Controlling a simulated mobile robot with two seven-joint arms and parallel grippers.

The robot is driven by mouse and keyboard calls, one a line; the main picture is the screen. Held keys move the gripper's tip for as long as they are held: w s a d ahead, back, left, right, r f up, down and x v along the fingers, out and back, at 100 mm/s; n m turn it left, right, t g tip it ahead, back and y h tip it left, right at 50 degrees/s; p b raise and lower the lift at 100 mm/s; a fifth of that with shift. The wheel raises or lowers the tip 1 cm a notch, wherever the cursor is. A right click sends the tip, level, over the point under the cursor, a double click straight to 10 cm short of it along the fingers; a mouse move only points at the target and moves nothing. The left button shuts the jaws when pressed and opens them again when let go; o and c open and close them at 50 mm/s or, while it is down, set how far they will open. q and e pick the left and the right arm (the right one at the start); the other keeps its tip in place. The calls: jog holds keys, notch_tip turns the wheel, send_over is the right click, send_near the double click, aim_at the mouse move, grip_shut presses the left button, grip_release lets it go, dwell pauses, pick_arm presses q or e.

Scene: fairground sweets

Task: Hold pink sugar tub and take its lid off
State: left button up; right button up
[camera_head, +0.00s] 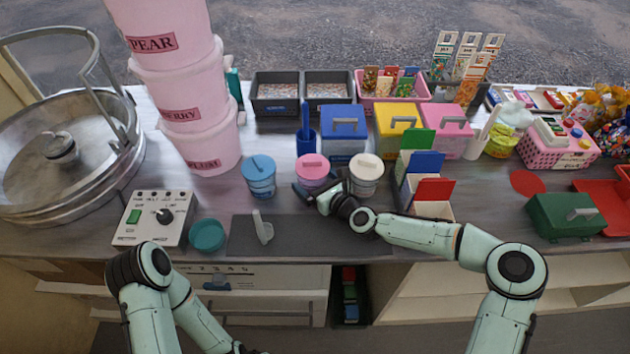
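The pink sugar tub (314,180) stands upright on the counter between a blue-lidded tub and a cream-lidded tub. Its flat pink lid (312,165) is on top. My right gripper (317,192) is low at the near side of the pink tub, with dark fingers towards its left and right sides. Whether the fingers touch the tub is too small to tell, and they hide its lower front. My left arm is folded at the bottom left, its end cut off by the lower edge, and its gripper is out of the picture.
The blue-lidded tub (260,172) and cream-lidded tub (366,173) stand close on either side. A dark mat (290,240) with a small pale scoop (262,226) lies in front. A teal bowl (207,235) and control box (158,217) are left. Coloured dividers (433,189) stand right.

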jog(key=c, duration=0.6)
jog(key=shift+o, duration=0.2)
jog(key=shift+r, duration=0.75)
